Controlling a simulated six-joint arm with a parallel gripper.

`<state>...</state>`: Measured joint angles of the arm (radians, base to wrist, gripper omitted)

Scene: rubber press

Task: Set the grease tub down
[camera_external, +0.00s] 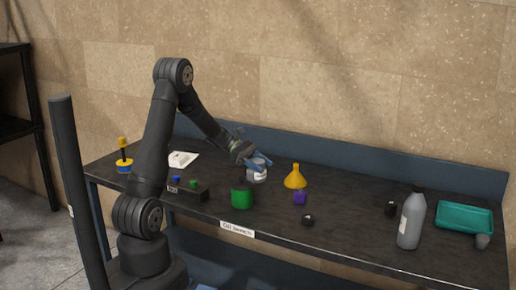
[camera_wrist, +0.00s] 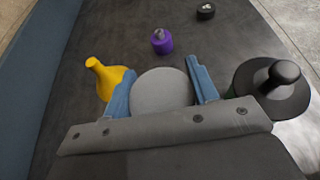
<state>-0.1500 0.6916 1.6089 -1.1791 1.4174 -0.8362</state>
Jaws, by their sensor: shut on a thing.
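The grease tub (camera_external: 257,174) is a light grey-white round tub near the back middle of the bench. My gripper (camera_external: 259,161) is over it, with its blue fingers shut on its sides. In the wrist view the tub's round grey top (camera_wrist: 161,91) sits between the two blue fingers of my gripper (camera_wrist: 160,90). The tub looks upright. I cannot tell whether its base touches the bench.
A yellow funnel (camera_external: 295,178) stands close right of the tub, with a purple object (camera_external: 300,198) in front of it. A green can (camera_external: 242,197) with a dark top is in front of the tub. A grey bottle (camera_external: 411,219) and teal tray (camera_external: 464,217) are far right.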

